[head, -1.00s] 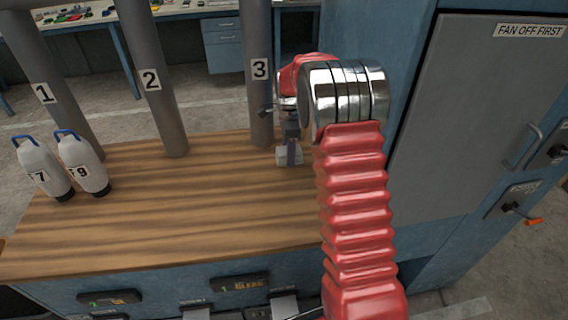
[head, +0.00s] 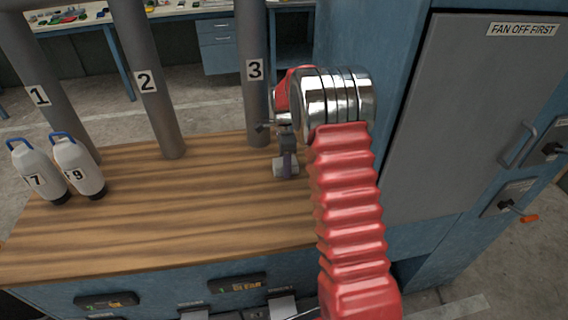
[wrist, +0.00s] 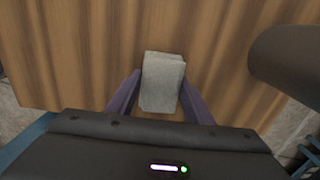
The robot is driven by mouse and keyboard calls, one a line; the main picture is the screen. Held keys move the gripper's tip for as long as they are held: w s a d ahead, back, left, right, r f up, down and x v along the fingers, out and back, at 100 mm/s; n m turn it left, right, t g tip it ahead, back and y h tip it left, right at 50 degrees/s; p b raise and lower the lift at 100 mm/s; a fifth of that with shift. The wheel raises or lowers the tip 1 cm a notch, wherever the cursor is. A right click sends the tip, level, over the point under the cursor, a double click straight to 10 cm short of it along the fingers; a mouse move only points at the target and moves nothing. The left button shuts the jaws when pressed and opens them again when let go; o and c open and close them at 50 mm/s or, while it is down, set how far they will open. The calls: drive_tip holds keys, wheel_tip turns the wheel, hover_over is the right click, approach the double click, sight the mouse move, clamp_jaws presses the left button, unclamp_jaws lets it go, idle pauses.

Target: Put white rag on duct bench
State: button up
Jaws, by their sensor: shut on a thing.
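The white rag (wrist: 162,82) is a folded pale grey-white block between the two purple fingers in the wrist view. It also shows in the head view (head: 285,168), below my gripper. My gripper (wrist: 160,98) is shut on the rag, over the wooden top of the duct bench (head: 170,215). In the head view, my gripper (head: 286,166) is at the bench's back right, in front of duct 3. I cannot tell whether the rag touches the wood.
Three grey ducts, numbered 1 (head: 42,95), 2 (head: 150,90) and 3 (head: 252,85), rise along the back. White bottles 7 (head: 38,170) and 9 (head: 80,168) stand at the left. A grey cabinet door (head: 470,110) is at the right. The bench's middle is clear.

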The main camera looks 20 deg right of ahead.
drive_tip(key=shift+f, duration=0.1)
drive_tip(key=o, duration=1)
wheel_tip(320, 180, up, 12)
idle(0.7)
